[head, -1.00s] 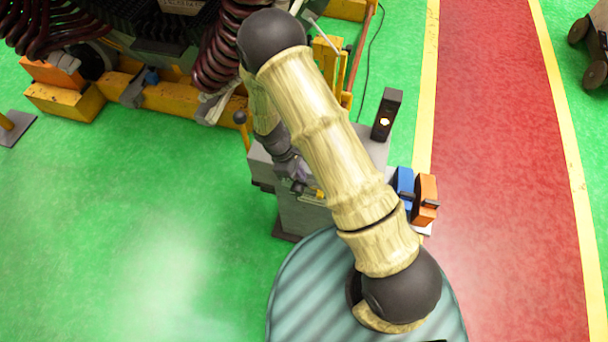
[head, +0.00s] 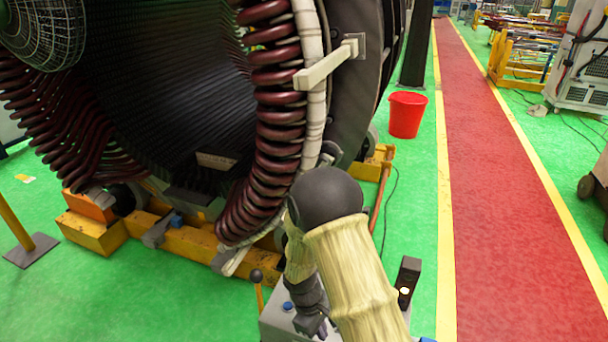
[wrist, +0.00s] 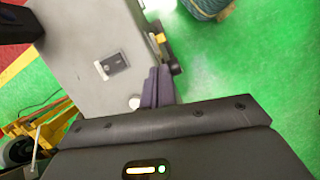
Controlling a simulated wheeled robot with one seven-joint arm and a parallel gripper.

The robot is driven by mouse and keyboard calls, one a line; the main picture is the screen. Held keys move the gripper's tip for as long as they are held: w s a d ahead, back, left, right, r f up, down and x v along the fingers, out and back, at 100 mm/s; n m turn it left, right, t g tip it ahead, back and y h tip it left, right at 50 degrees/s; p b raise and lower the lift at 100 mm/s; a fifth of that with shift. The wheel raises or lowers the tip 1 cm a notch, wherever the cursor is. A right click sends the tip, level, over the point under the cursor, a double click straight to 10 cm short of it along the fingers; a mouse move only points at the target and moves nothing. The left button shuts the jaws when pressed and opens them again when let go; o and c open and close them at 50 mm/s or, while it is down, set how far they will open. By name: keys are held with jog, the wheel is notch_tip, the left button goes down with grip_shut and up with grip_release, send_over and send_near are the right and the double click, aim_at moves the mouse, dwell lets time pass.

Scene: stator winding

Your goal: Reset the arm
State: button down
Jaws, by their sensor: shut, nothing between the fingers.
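My arm, wrapped in a cream cover with dark round joints, reaches up from the bottom of the head view and bends down again. My gripper (wrist: 158,88) shows in the wrist view as two dark purple fingers closed together, with nothing between them. It is over or beside the grey control box (wrist: 85,45), close to a white round button (wrist: 135,102); I cannot tell whether it touches. In the head view my gripper (head: 322,326) is partly hidden by the arm, beside the box top (head: 275,322).
The large stator (head: 170,100) with dark red coils (head: 275,120) stands just beyond my arm on a yellow base (head: 190,240). A dark lamp box (head: 407,280) stands at the right. A red bucket (head: 407,115) is farther back.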

jog(key=s+d+r+m+t+y, duration=0.1)
jog(key=s+d+r+m, duration=0.1)
jog(key=r, duration=0.4)
jog(key=s+d+r+m+t+y, duration=0.1)
jog(key=s+d+r+m, duration=0.2)
jog(key=d+r+m, duration=0.2)
jog(key=s+d+r+m+t+y, duration=0.1)
jog(key=s+d+r+m, duration=0.2)
jog(key=r, duration=0.6)
jog(key=shift+s+d+r+m+t, duration=0.2)
jog(key=shift+d+m+t, duration=0.2)
jog(key=shift+m, duration=0.3)
jog(key=c, duration=2.2)
grip_release()
